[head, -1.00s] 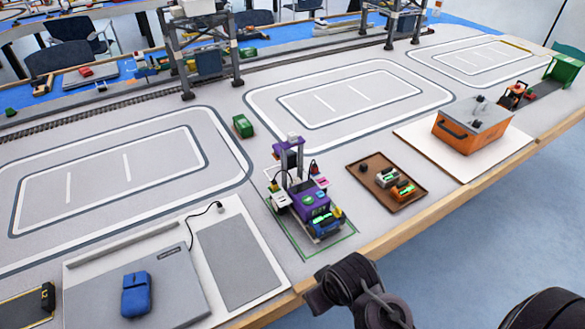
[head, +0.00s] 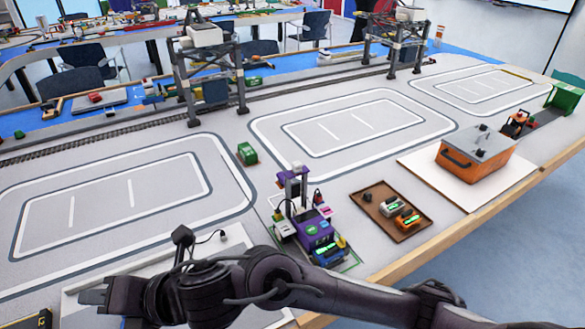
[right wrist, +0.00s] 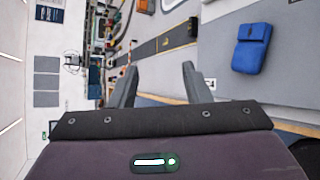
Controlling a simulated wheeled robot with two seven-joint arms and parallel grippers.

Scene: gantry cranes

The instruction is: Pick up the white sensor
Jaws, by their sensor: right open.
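What looks like the white sensor (head: 391,208), a small whitish block with a green strip, lies in a brown tray (head: 377,222) right of center in the head view. The sensor cannot be made out there. My left gripper is not in view.
A purple wheeled model (head: 310,232) stands just left of the tray. An orange box (head: 475,155) sits on a white board to its right. A blue object (right wrist: 252,47) lies on a grey surface in the right wrist view. The white-outlined table areas are largely clear.

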